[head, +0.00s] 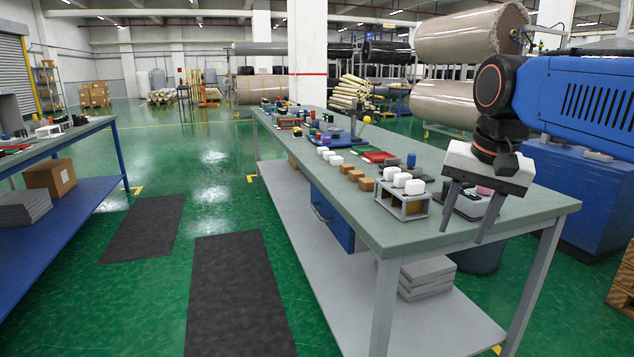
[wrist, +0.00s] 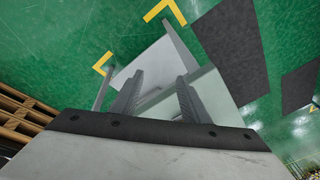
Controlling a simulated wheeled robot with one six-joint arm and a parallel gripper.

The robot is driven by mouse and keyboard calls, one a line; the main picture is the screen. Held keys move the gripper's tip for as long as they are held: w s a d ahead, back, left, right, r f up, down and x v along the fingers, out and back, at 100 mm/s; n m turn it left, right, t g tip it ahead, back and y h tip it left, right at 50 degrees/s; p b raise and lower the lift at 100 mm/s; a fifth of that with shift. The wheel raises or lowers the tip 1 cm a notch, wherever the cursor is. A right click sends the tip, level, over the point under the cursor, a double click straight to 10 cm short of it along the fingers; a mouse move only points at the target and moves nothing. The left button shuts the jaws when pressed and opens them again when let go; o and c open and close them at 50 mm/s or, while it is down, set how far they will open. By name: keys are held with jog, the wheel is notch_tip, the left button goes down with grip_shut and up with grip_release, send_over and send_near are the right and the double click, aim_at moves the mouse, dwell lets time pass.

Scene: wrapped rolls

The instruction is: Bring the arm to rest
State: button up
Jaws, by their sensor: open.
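My gripper (head: 463,232) is at the right of the head view, fingers pointing down, beside the near right end of the grey-green workbench (head: 455,232). Its two fingers are apart with nothing between them. In the wrist view my gripper (wrist: 160,85) shows both grey fingers spread over the bench corner and the green floor. My blue arm reaches in from the right edge of the head view.
White blocks stand on a grey rack (head: 402,207) left of my gripper. A dark tray (head: 477,203) sits behind the fingers. Brown blocks (head: 357,176), a red tray (head: 378,157) and other items lie farther along the bench. Black mats (head: 240,290) cover the open floor at left.

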jog(key=s+d+f+n+t, duration=0.1)
jog(key=s+f+n, duration=0.2)
jog(key=s+f, duration=0.4)
jog(key=s+d+f+n+t, duration=0.1)
jog(key=s+f+n, duration=0.1)
jog(key=s+f, duration=0.5)
notch_tip(320, 180, down, 7)
jog(key=shift+s+r+n, duration=0.15)
jog(key=shift+r+n, duration=0.05)
jog(key=shift+n, duration=0.2)
